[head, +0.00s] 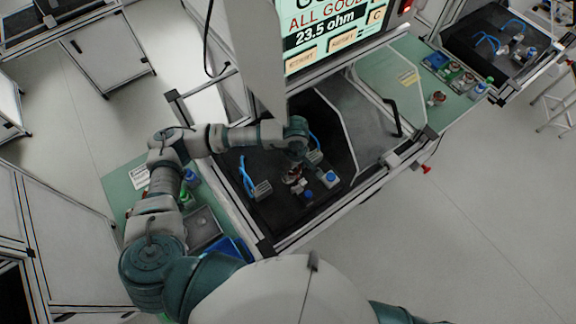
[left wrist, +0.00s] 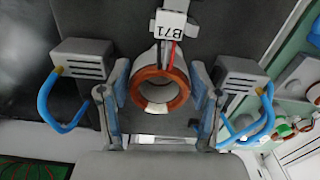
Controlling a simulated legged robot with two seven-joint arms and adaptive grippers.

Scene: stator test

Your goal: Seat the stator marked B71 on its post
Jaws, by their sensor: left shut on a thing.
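The stator marked B71 (left wrist: 149,79) is a grey ring with a copper-coloured winding on its near face. Its white tag (left wrist: 172,24) with red and black wires sits above it in the left wrist view. My left gripper (head: 297,165) is shut on the stator, one finger on each side of the ring. In the head view the gripper is low over the black work surface (head: 335,140), and the stator shows only as a small, partly covered shape. I cannot make out the post or tell whether the stator is around it. My right gripper is out of view.
Two grey blocks with blue cables flank the stator, a left block (left wrist: 82,62) and a right block (left wrist: 240,75). Boxes with blue buttons (head: 329,178) stand nearby. A screen (head: 333,30) reads "ALL GOOD" and 23.5 ohm. A green side table (head: 385,72) holds parts.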

